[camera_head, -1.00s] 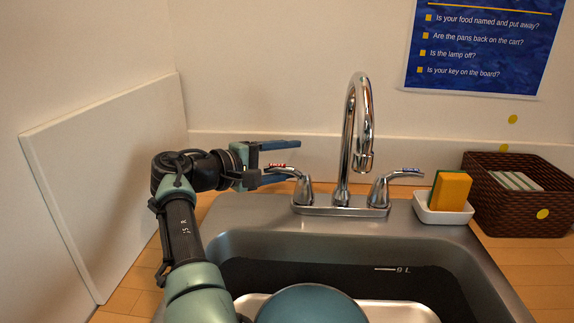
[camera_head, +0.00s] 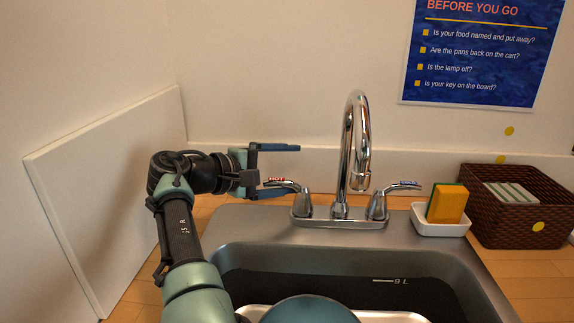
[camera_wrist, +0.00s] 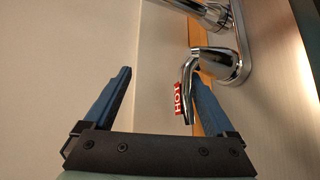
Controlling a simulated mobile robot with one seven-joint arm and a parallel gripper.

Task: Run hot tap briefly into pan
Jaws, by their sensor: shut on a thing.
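The hot tap handle (camera_head: 288,185), a chrome lever with a red HOT label, is on the left of the chrome faucet. My gripper (camera_head: 290,168) reaches it from the left and is shut on it. The lever lies against the lower finger, with a visible gap towards the upper finger. In the wrist view the lever (camera_wrist: 187,88) is beside the right finger. The spout (camera_head: 361,180) points down over the sink; no water shows. A teal rounded thing (camera_head: 310,311) is cut off at the bottom edge, perhaps the pan; I cannot tell its inside.
The steel sink (camera_head: 440,265) has a 9 L mark on its back wall. A cold tap handle (camera_head: 400,186) is on the right. A sponge (camera_head: 447,203) in a white dish and a brown basket (camera_head: 520,222) stand further right. A white panel (camera_head: 105,195) borders the left.

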